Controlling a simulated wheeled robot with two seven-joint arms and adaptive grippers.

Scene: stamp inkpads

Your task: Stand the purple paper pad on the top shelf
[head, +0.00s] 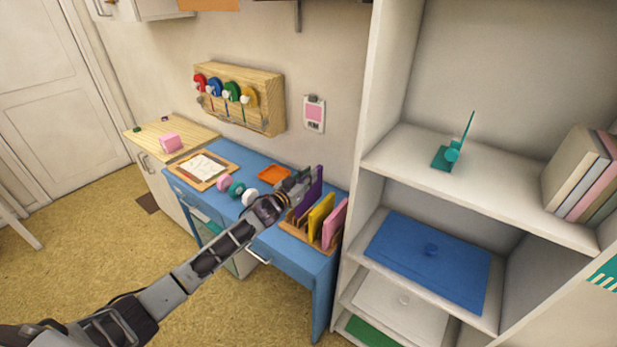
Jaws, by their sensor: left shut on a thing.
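The purple paper pad (317,178) stands upright at the far end of a wooden rack (292,232) on the blue desk. My left gripper (300,183) is shut on the purple pad, and its fingers hide part of it. I cannot tell whether the pad is clear of the rack. The top shelf (500,197) of the white shelf unit is at the right. A teal bookend (445,157) stands on its left part, and several books (570,185) stand at its right end. My right gripper is not in view.
A yellow pad (320,214) and a pink pad (334,224) stand in the rack beside the purple one. An orange tray (274,174) and stamps lie left of my gripper. The shelf unit's left side panel (372,130) rises between desk and shelf. The shelf middle is clear.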

